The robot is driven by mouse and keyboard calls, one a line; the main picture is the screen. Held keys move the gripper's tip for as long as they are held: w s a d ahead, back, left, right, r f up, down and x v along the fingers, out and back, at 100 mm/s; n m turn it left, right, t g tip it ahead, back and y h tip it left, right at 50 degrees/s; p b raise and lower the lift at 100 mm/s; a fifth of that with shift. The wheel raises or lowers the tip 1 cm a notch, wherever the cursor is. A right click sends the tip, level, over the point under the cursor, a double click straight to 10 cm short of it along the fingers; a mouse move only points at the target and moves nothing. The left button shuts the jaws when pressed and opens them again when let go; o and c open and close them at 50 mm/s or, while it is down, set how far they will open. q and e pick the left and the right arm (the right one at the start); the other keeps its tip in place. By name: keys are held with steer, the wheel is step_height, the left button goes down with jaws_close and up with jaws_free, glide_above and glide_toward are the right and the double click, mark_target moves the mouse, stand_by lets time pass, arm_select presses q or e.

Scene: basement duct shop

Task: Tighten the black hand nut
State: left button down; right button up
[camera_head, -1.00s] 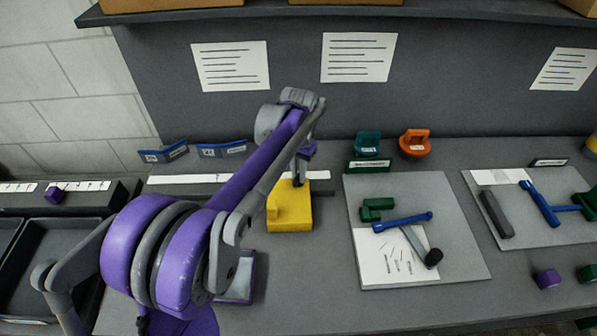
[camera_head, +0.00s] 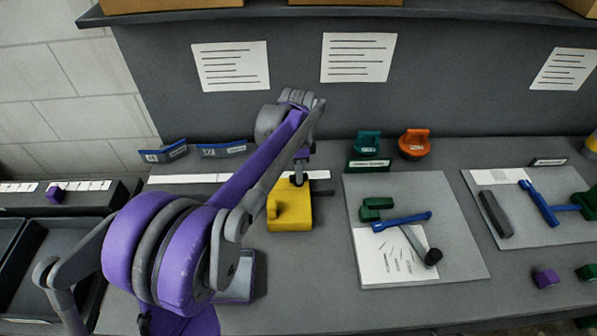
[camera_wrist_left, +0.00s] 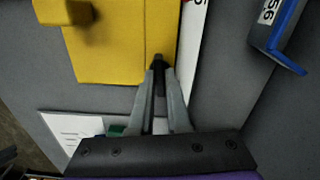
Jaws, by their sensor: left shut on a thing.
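The yellow block (camera_head: 290,218) stands on the bench, left of the middle grey board, with a raised yellow part at its left. My left gripper (camera_head: 299,181) reaches down to the block's back top from the left. In the left wrist view the yellow block (camera_wrist_left: 115,50) is at the top. There my left gripper's grey fingers (camera_wrist_left: 159,68) close together on a small black piece (camera_wrist_left: 158,62) at the block's edge, which appears to be the black hand nut. The fingers hide most of it, so I cannot tell how it sits. My right gripper is out of view.
A grey board (camera_head: 455,235) right of the block holds a blue-handled tool (camera_head: 402,222), a green part (camera_head: 377,207) and a paper sheet. Green (camera_head: 367,143) and orange (camera_head: 414,143) pieces stand behind. Dark trays are at far left. Bare bench lies in front of the block.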

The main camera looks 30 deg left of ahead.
arm_select(q)
steer(key=shift+m, duration=0.6)
steer(key=c, duration=0.9)
jaws_free()
step_height(320, 180, up, 11)
steer(key=shift+f+p, duration=0.1)
steer(key=shift+p, duration=0.3)
steer(key=shift+s, duration=0.1)
